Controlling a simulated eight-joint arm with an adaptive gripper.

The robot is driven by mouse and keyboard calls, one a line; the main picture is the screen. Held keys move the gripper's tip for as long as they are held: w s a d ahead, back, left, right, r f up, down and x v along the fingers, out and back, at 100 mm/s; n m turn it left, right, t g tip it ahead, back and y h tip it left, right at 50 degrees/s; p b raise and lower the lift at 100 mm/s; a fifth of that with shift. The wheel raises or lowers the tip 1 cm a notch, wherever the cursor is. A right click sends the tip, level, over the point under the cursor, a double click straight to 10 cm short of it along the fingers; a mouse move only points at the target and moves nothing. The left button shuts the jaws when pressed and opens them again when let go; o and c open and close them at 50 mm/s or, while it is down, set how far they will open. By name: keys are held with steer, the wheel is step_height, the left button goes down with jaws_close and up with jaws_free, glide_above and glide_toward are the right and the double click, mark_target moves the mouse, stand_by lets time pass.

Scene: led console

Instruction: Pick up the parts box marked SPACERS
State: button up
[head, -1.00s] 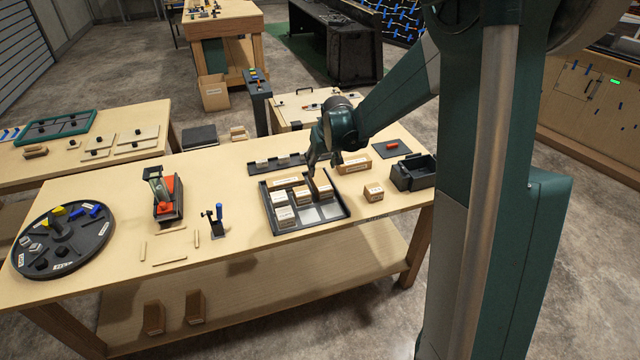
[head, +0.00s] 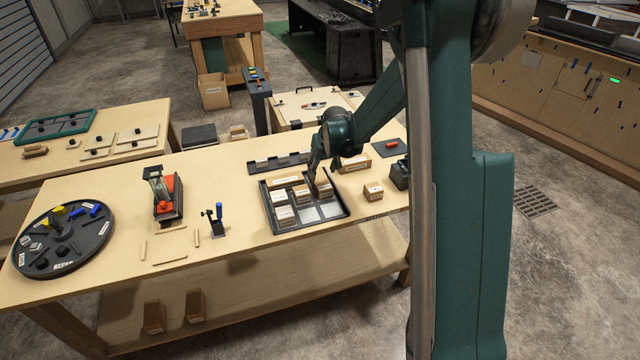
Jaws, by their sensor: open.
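Several small wooden parts boxes with white labels sit in a dark tray (head: 343,212) on the near workbench. Boxes in it include one at the back (head: 287,181), one in the middle (head: 303,195) and one at the right (head: 324,189). More labelled boxes lie outside it, one behind the tray (head: 355,164) and one to its right (head: 373,192). The labels are too small to read, so I cannot tell which box is marked SPACERS. My gripper (head: 322,176) is open, pointing down at the tray's back right, close above the right box; whether it touches is unclear.
A dark slotted rack (head: 279,162) lies behind the tray. A black bin (head: 399,174) is partly hidden by my arm. Left on the bench are a small lever tool (head: 215,222), a red-and-black press (head: 168,200) and a round dark turntable (head: 98,240).

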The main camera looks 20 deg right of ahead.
mark_target(320, 178)
steer(key=shift+x, duration=1.25)
steer(key=shift+x, duration=2.55)
steer(key=shift+c, duration=0.5)
steer(key=c, duration=0.6)
